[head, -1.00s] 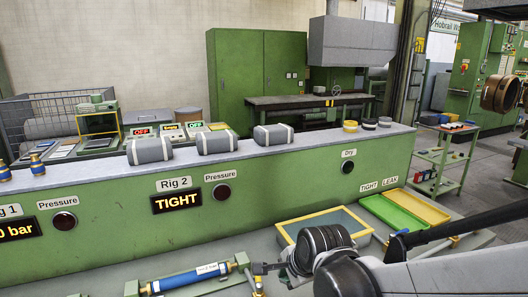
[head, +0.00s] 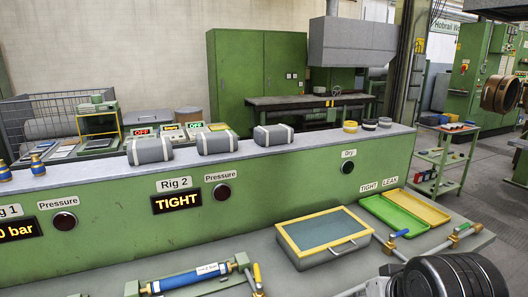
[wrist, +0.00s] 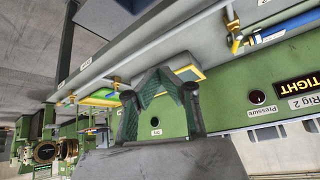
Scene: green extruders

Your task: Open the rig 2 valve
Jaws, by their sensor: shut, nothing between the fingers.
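The Rig 2 display (head: 177,201) reads TIGHT. On the bench below it lies a blue cylinder (head: 187,279) in green end clamps. A small valve with a yellow lever (head: 257,275) stands at the cylinder's right end; the lever is near upright in the head view. In the wrist view, which is upside down, the yellow lever (wrist: 237,43) and the blue cylinder (wrist: 286,28) are at the upper right. My gripper (wrist: 157,78) is shut and empty, well apart from the lever. In the head view my wrist fills the lower right corner and the fingertips are not clear.
A yellow-rimmed tray box (head: 322,237) sits on the bench right of the lever. Green and yellow trays (head: 393,213) lie behind two blue-handled fittings (head: 397,234). Grey wrapped bundles (head: 217,143) stand on the ledge.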

